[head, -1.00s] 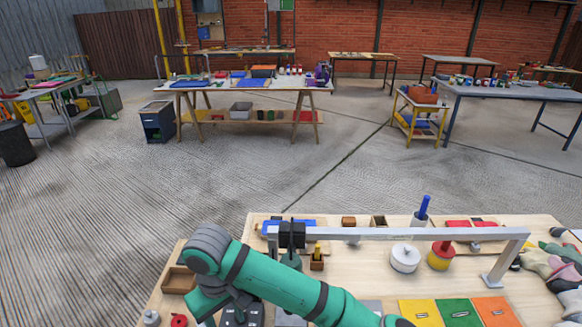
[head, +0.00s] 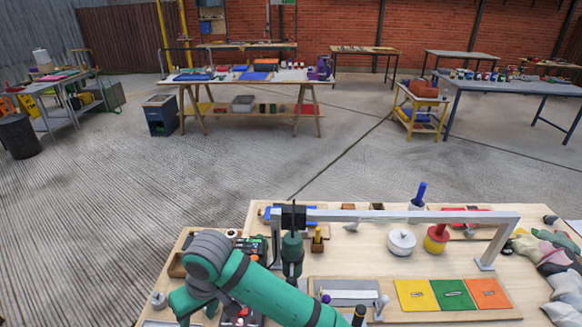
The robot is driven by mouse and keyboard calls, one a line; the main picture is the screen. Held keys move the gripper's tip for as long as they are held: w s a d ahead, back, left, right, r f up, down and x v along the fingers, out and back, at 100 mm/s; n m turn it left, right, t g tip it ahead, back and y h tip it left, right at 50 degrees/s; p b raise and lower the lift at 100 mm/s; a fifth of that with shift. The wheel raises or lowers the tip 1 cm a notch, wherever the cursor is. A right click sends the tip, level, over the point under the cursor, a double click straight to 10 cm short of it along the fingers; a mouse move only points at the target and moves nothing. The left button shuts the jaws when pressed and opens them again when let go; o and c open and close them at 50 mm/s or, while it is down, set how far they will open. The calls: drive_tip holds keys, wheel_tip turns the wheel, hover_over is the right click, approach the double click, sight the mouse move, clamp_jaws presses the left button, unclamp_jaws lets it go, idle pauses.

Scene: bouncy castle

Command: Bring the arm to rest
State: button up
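My teal arm (head: 262,292) crosses the lower middle of the head view. Its grey-banded joint (head: 208,252) is above the left part of the near workbench (head: 350,262). From there a teal link bends down toward the bottom edge. My gripper does not show, so I cannot see its fingers or whether it holds anything.
A grey rail frame (head: 400,214) spans the bench, with a dark green tool (head: 292,255) hanging from it. A white round pot (head: 402,241), a red-and-yellow pot (head: 436,238) and a yellow-green-orange panel (head: 452,295) lie right. Open floor (head: 130,215) is behind and left.

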drive_tip(key=a+r+m+t+y, duration=0.35)
drive_tip(key=a+y, duration=0.55)
drive_tip(key=a, duration=0.5)
drive_tip(key=s+d+f+m+t+h, duration=0.4)
drive_tip(key=d+f+m+t, duration=0.15)
drive_tip(key=d, duration=0.45)
drive_tip(key=s+d+f+m+t+h, duration=0.45)
drive_tip(key=d+f+t, duration=0.2)
drive_tip(key=d, duration=0.45)
drive_tip(key=s+d+n+h, duration=0.2)
drive_tip(key=s+d, duration=0.5)
drive_tip(key=s, duration=0.3)
drive_tip(key=s+d+n+h, duration=0.2)
drive_tip(key=s+d, duration=0.6)
drive_tip(key=s, duration=0.2)
drive_tip(key=shift+r+n, duration=0.15)
drive_tip(key=shift+n, duration=0.2)
